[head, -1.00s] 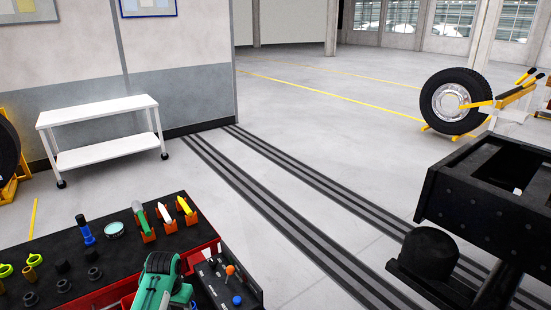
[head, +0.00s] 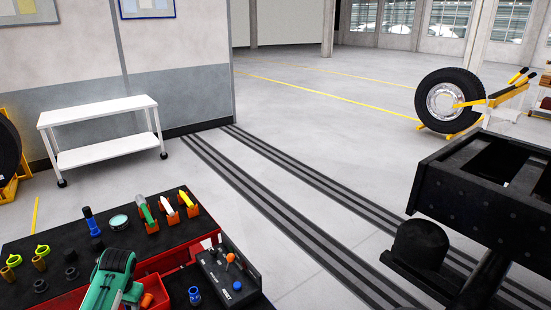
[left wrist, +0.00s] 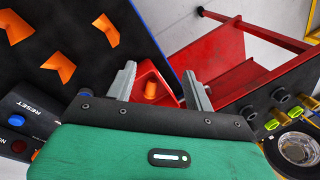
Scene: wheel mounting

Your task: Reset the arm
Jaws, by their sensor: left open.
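My left gripper is the green and black hand at the bottom left of the head view (head: 112,282). In the left wrist view its two grey fingers (left wrist: 160,88) are spread apart with nothing between them. In the head view it hangs over the front part of the tool cart (head: 125,240), near the red tray. A dark control box (head: 228,275) with a blue button and an orange knob is to its right. The box's RESET label shows at the left in the left wrist view (left wrist: 30,105). My right gripper is in neither view.
The cart top holds a blue-handled tool (head: 90,221), orange holders (head: 170,207) and several sockets. A white trolley (head: 98,135) stands by the wall. A wheel on a yellow stand (head: 447,101) is at the back right. A dark frame (head: 490,200) fills the right side.

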